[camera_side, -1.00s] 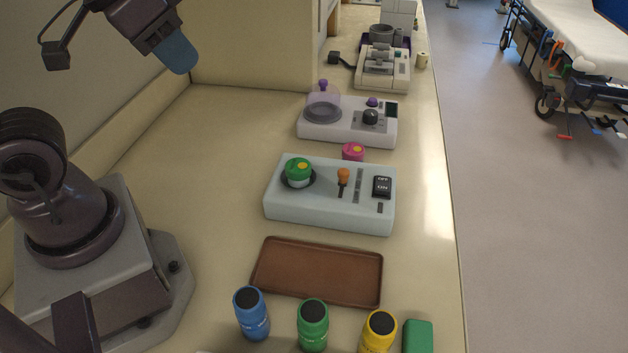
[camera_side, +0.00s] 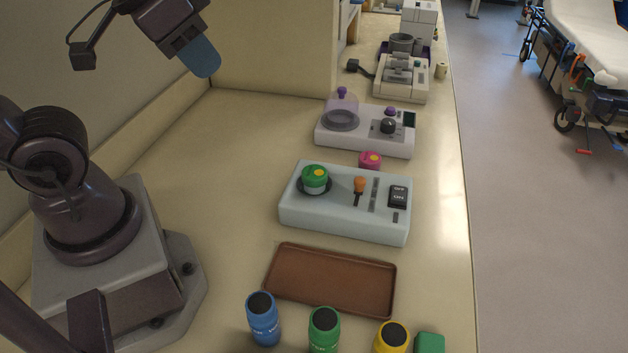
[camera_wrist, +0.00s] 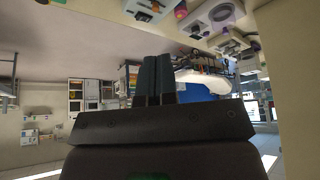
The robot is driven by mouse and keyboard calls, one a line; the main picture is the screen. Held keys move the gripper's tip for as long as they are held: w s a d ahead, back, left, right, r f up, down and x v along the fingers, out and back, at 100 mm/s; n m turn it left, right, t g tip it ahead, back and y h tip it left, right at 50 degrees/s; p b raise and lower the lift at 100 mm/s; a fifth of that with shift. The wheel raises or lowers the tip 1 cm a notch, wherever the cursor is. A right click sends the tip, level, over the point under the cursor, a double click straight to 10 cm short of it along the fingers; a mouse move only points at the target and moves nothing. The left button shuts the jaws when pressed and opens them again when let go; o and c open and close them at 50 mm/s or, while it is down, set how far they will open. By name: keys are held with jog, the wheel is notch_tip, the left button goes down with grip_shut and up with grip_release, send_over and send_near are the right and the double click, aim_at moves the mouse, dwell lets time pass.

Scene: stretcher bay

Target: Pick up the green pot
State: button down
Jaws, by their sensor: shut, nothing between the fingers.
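A green pot with a dark lid (camera_side: 324,332) stands upright at the bottom of the side view, cut off by the lower edge. A blue pot (camera_side: 264,320) stands to its left and a yellow pot (camera_side: 391,342) to its right. My gripper (camera_side: 206,62) is high in the upper left of the side view, above the counter and far from the pots. It is empty. Its two fingers (camera_wrist: 158,80) are together in the wrist view. The pots cannot be made out in the wrist view.
A brown tray (camera_side: 330,278) lies just behind the pots. Behind it is a pale control box (camera_side: 345,215) with a green knob (camera_side: 315,178). A green block (camera_side: 430,343) sits right of the yellow pot. The counter left of the control box is clear.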

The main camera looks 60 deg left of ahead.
jog(key=c, duration=0.8)
grip_release()
jog(key=shift+o, duration=0.2)
